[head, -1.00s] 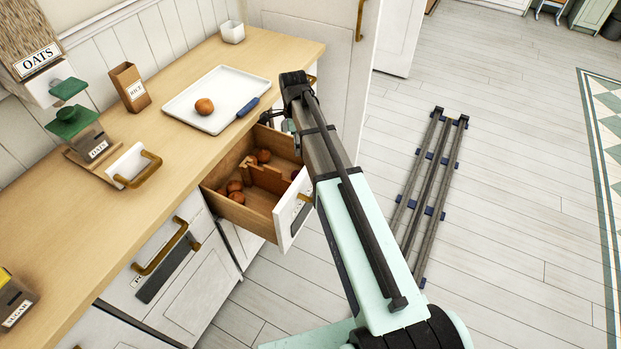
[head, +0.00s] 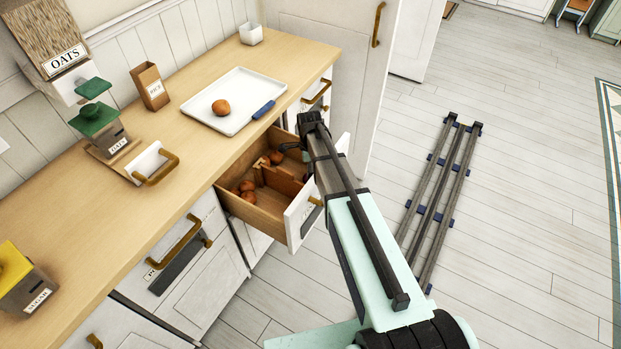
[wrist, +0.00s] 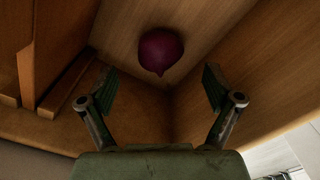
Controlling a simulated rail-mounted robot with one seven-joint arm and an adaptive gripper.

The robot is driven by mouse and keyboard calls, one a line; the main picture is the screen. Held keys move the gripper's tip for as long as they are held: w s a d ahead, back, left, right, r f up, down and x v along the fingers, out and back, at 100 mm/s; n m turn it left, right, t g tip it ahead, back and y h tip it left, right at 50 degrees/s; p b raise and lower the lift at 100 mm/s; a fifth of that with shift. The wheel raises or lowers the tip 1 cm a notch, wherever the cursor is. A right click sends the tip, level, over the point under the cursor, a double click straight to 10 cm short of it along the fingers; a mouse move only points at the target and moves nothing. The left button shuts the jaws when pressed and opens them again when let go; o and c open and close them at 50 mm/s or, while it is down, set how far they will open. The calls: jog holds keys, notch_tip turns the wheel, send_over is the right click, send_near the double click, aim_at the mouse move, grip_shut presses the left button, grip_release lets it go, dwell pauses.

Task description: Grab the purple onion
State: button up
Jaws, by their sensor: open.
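In the wrist view a purple onion (wrist: 160,50) lies in a corner of the wooden drawer, its pointed tip toward me. My gripper (wrist: 158,85) is open, one finger to each side below the onion in the picture, and nothing is between the fingers. The onion is ahead of the fingertips and apart from them. In the head view the open drawer (head: 262,219) juts out under the counter, and my arm reaches over its right part. The purple onion and most of my gripper are hidden there behind my arm.
Wooden dividers (wrist: 52,50) split the drawer; brown onions or similar round items (head: 247,187) lie in its left part. The wooden counter (head: 140,215) above holds a white tray (head: 205,115) with a brown round item (head: 221,107). The drawer walls stand close around my gripper.

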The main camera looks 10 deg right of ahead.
jog(key=shift+d+f+p, duration=0.15)
jog(key=shift+f+p, duration=0.4)
jog(key=shift+f, duration=0.75)
jog(key=shift+d+f+p, duration=0.1)
jog(key=shift+f+p, duration=0.4)
jog(key=shift+f, duration=0.8)
jog(key=c, duration=1.3)
